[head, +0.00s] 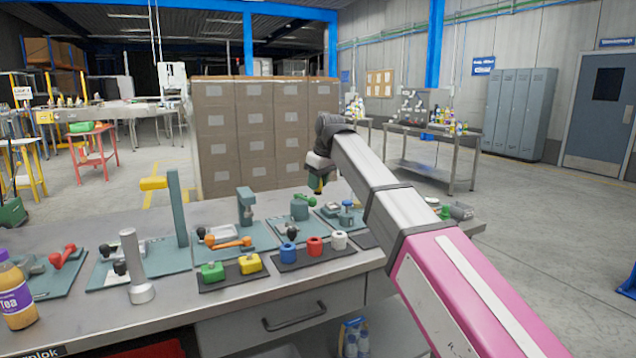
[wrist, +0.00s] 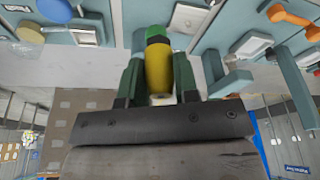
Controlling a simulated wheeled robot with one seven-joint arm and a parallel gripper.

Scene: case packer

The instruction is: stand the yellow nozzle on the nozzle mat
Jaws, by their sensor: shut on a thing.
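My gripper (head: 319,183) hangs above the back right part of the workbench in the head view. It is shut on the yellow nozzle (wrist: 158,65), which sits between the two green fingers in the wrist view and has a green part at its end. In the head view the nozzle is small and mostly hidden by the fingers. A dark mat (head: 345,256) on the bench carries a blue, a red and a white piece. I cannot tell which is the nozzle mat.
A dark mat (head: 215,285) holds a green block (head: 213,271) and a yellow block (head: 250,264). Teal station plates with knobs and levers line the bench. A tall teal post (head: 177,208), a grey metal post (head: 134,265) and a tea bottle (head: 15,292) stand on the left.

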